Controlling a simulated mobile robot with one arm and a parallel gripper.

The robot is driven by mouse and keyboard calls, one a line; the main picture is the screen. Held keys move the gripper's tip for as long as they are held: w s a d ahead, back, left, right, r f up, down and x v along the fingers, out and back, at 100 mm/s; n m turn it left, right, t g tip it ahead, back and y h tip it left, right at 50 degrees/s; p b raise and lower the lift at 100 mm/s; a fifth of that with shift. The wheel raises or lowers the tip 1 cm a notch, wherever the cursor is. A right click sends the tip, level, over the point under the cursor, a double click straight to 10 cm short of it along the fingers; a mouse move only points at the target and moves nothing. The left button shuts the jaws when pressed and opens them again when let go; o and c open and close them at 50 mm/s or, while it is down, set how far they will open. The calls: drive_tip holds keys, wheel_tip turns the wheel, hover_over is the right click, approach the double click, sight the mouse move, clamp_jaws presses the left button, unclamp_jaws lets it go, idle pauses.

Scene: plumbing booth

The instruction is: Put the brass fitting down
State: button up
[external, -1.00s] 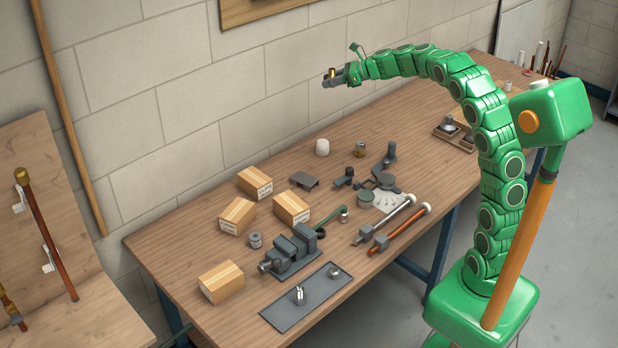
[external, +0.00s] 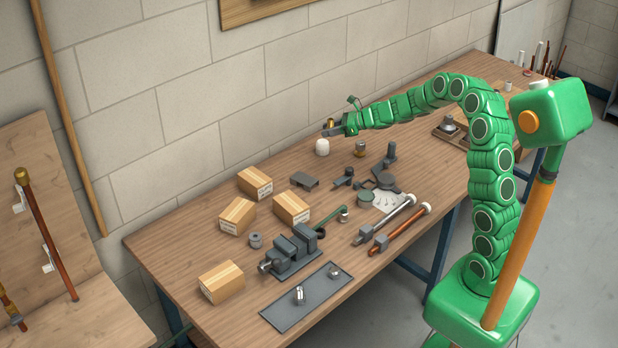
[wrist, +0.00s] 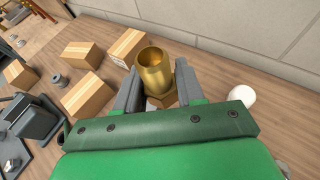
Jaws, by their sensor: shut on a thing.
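The brass fitting (wrist: 154,70) is a short gold-coloured hollow cylinder with a wider hex-like base. It sits between the two grey fingers of my gripper (wrist: 158,88) in the wrist view, its open end facing the camera. In the external view my gripper (external: 331,129) is shut on the fitting (external: 331,123) and holds it above the back of the workbench (external: 200,233), near the wall. A white rounded cap (external: 322,147) stands on the bench just below the gripper in that view.
A small brass-and-grey part (external: 360,149) stands right of the white cap. Cardboard boxes (external: 291,208), a grey vise (external: 292,252), a dark flat plate (external: 306,297) and two long-handled tools (external: 400,229) occupy the front half. Some bare wood shows around the white cap.

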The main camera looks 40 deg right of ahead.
wheel_tip(320, 180, down, 7)
hover_over(304, 162)
drive_tip(key=s, duration=0.2)
wheel_tip(304, 162, down, 8)
drive_tip(key=shift+w+r, duration=0.1)
drive_tip(key=shift+w+d+f, duration=0.1)
drive_tip(key=shift+w+f, duration=0.4)
drive_tip(key=shift+w, duration=0.05)
drive_tip(key=shift+w+f, duration=0.3)
drive_tip(key=shift+f, duration=0.25)
drive_tip(key=shift+w+f, duration=0.1)
drive_tip(key=shift+f, duration=1.4)
drive_tip(key=shift+f, duration=0.4)
